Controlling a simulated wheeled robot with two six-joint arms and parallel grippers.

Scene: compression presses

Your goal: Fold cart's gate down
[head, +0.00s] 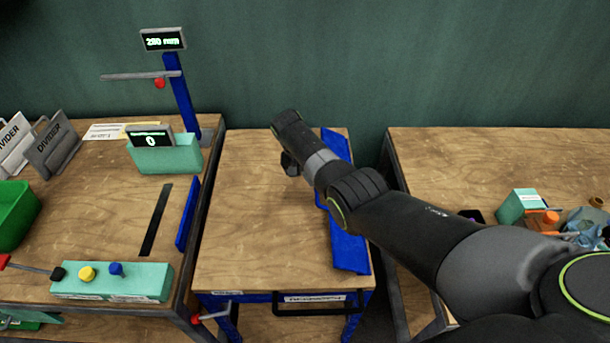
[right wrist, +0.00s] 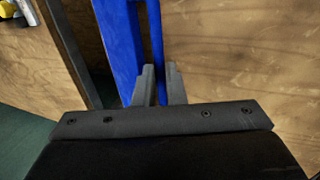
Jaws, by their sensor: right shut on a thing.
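The cart (head: 255,240) has a bare wooden top on a blue frame and stands in the middle of the head view. Its blue gate (head: 349,252) runs along the right side of the top, partly covered by my right arm. The gate's exact tilt is hard to tell. In the right wrist view, a wide blue panel and a narrow blue bar of the gate (right wrist: 120,45) show. My right gripper (right wrist: 158,80) is shut on the gate's narrow bar. In the head view its fingers are hidden by the arm. My left gripper is not in view.
A press table (head: 105,210) with a button box (head: 112,281) and displays stands close on the left. Another wooden table (head: 470,160) with small items stands on the right, across a narrow gap. The cart's top is clear.

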